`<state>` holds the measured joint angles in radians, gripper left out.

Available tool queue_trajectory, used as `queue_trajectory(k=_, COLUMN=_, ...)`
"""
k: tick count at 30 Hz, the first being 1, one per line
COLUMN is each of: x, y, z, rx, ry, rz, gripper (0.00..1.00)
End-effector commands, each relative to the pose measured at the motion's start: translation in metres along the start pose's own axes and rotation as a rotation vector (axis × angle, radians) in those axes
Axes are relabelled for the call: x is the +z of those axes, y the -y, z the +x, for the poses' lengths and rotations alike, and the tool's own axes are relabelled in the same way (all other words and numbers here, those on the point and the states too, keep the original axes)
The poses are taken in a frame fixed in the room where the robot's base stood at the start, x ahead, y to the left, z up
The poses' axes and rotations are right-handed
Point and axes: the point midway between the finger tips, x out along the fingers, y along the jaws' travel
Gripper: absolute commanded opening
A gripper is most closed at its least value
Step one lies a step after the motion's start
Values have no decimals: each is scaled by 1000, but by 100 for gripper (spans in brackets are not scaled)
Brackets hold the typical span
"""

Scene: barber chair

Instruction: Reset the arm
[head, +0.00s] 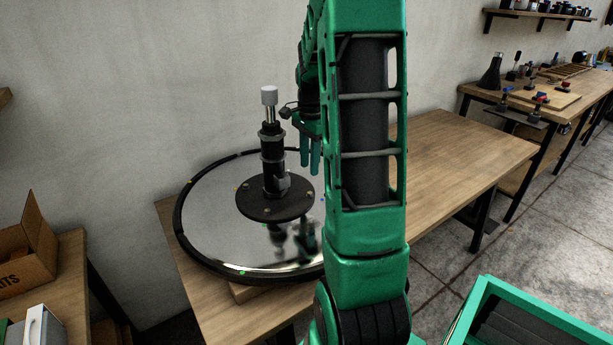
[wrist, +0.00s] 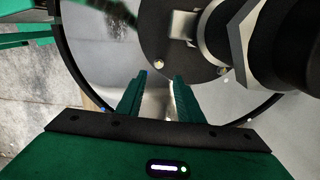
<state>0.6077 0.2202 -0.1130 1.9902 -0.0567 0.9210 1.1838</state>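A round, mirror-like chair base (head: 208,220) with a black rim lies on a wooden table in the head view. A black column (head: 273,160) with a silver-topped shaft (head: 268,97) stands upright on a dark flange plate (head: 267,205) at its middle. My gripper (head: 310,167) hangs just right of the column, fingers pointing down, above the base. In the wrist view my gripper (wrist: 160,80) has its two green fingers apart with nothing between them. The flange plate (wrist: 165,65) and column (wrist: 285,45) show beyond the fingers. My green arm hides the right part of the base.
The wooden table (head: 450,150) extends clear to the right. A far bench (head: 570,90) holds tools, under a wall shelf (head: 540,13). A cardboard box (head: 25,250) sits on a table at left. A green-edged frame (head: 520,310) stands at lower right.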

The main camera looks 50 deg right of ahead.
Motion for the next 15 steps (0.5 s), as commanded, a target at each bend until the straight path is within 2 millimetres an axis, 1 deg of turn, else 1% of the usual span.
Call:
queue_trajectory(k=1, x=0, y=1, z=-6, rx=-2, ry=-1, rz=0, gripper=34)
queue_trajectory(k=3, x=0, y=1, z=-12, rx=-2, ry=-1, rz=0, gripper=34)
queue_trajectory(k=6, x=0, y=0, z=-17, rx=-1, ry=0, rz=-1, gripper=34)
queue_trajectory(k=15, x=0, y=0, z=-18, rx=0, ry=0, rz=-1, gripper=34)
